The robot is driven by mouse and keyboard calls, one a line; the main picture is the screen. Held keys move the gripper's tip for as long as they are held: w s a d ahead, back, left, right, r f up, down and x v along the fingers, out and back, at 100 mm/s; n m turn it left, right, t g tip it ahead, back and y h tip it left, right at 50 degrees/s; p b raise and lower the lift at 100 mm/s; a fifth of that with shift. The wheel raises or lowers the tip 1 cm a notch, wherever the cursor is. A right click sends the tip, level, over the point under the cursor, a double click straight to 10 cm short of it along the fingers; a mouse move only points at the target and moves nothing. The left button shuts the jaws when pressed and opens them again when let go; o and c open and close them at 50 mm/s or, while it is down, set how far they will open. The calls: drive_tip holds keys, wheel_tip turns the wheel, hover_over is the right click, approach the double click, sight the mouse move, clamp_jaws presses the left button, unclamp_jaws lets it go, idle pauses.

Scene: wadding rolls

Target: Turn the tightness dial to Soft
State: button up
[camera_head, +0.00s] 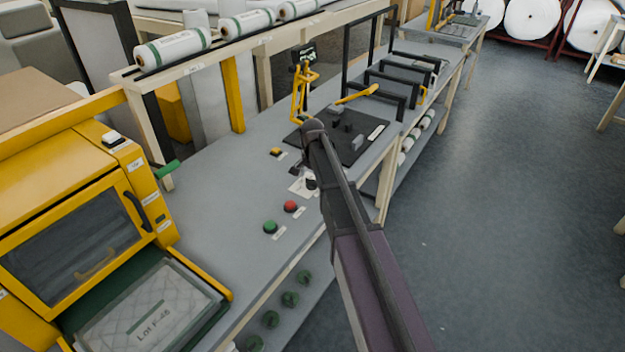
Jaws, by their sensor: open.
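A white plate (298,187) lies on the grey bench, just left of my arm. A small dark round piece (311,183) shows on its right side and looks like the tightness dial. My arm covers part of this spot, so the dial's pointer and the right edge of the plate are hidden. The plate's lettering is too small to read. My arm rises from the bottom of the picture to a dark joint above the bench.
A red button (290,206) and a green button (270,227) sit nearer on the bench. A yellow button (275,152) is farther back. A black board (345,138) with a yellow lever lies beyond my arm. A yellow machine (80,225) stands left. Open floor is right.

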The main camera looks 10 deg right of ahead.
drive_tip(key=c, duration=1.1)
drive_tip(key=shift+n, duration=0.5)
drive_tip(key=n, duration=0.4)
drive_tip(key=shift+n, duration=0.3)
drive_tip(key=shift+a+n, duration=0.15)
drive_tip(key=shift+n, duration=2.05)
drive_tip(key=o, duration=1.1)
